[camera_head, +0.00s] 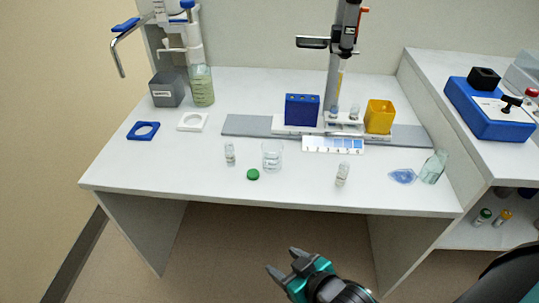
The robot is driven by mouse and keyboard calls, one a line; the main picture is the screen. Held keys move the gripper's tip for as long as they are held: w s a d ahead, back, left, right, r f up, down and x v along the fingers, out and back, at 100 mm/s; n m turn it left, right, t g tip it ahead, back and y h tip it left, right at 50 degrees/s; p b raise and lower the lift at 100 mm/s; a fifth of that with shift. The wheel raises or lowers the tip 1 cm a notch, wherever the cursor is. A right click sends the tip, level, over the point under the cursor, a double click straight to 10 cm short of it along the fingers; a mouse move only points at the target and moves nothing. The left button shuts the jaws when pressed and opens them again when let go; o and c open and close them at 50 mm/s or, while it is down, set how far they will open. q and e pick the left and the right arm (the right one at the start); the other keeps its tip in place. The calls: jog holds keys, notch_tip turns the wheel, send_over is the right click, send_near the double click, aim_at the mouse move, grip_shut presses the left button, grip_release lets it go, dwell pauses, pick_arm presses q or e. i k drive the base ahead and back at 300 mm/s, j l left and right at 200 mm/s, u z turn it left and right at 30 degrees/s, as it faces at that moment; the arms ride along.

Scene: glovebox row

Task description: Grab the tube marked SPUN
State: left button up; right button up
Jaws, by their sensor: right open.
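No lettering SPUN can be read from here. One small clear tube with a white label (230,154) stands at the left of the table's front half. Another labelled tube (343,174) stands farther right, near the front edge. Two more tubes, one green-capped (483,216) and one yellow-capped (502,217), are on the lower shelf at the right; their labels are too small to read. My right gripper (282,260) is open and empty, below and in front of the table's front edge, apart from every tube. My left gripper is out of view.
A glass beaker (272,155) and a green cap (253,174) sit between the two table tubes. A blue block (302,110), a yellow box (379,116) and a pipette stand (333,70) stand behind. A glass bottle (433,167) leans at the right. The front left is clear.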

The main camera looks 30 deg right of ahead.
aim_at(342, 171)
jog(key=z, duration=1.45)
